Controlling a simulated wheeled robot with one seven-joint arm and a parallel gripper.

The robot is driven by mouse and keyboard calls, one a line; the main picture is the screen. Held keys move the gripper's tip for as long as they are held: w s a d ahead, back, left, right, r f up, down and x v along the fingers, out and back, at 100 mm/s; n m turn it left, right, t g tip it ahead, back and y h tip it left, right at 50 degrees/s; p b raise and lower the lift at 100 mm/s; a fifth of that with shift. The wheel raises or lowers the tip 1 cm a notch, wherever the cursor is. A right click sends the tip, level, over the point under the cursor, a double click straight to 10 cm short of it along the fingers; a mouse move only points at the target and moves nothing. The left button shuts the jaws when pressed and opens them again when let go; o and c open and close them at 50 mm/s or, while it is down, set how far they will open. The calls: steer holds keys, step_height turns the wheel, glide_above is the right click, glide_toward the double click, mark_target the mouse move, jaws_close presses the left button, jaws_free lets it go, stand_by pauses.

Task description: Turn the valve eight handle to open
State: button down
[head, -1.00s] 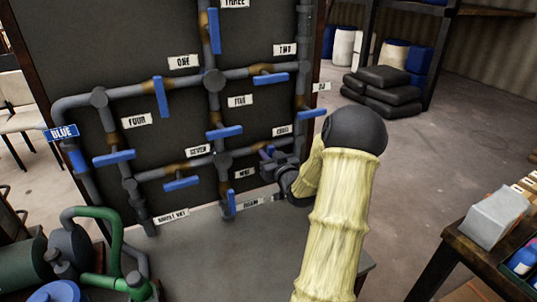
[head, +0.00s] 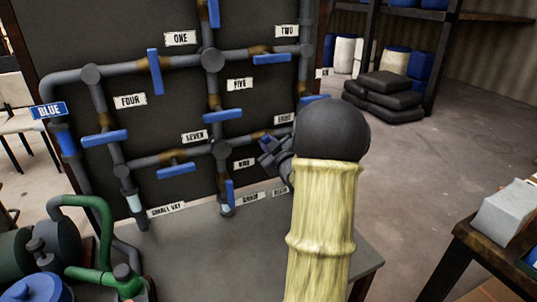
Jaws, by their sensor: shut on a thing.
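The valve eight label (head: 284,118) is on the dark panel, above the right part of the lower pipe. Just below it, part of a blue handle (head: 267,143) shows at my gripper, lying slantwise against the pipe. My gripper (head: 272,150) is shut on this handle. The dark jaws and my arm hide much of the handle and the pipe to its right, so its exact angle is hard to tell.
The valve seven handle (head: 176,169) lies along its pipe to the left. The valve nine handle (head: 229,193) hangs upright below. The valve five handle (head: 222,115) is above left. A grey table (head: 240,245) stands below. Open floor is at right, beside a dark table (head: 480,245).

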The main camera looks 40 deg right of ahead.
steer(key=n+b, duration=0.3)
steer(key=b, duration=0.1)
steer(key=n+b, duration=0.4)
steer(key=f+n+b, duration=0.1)
steer(key=n+b, duration=0.2)
steer(key=b, duration=0.1)
steer(key=shift+a+b, duration=0.25)
steer(key=shift+b, duration=0.15)
steer(key=shift+r+n, duration=0.1)
steer(key=shift+n, duration=0.2)
steer(key=c, duration=1.3)
jaws_free()
steer(key=p+v, duration=0.1)
steer(key=v, duration=1.6)
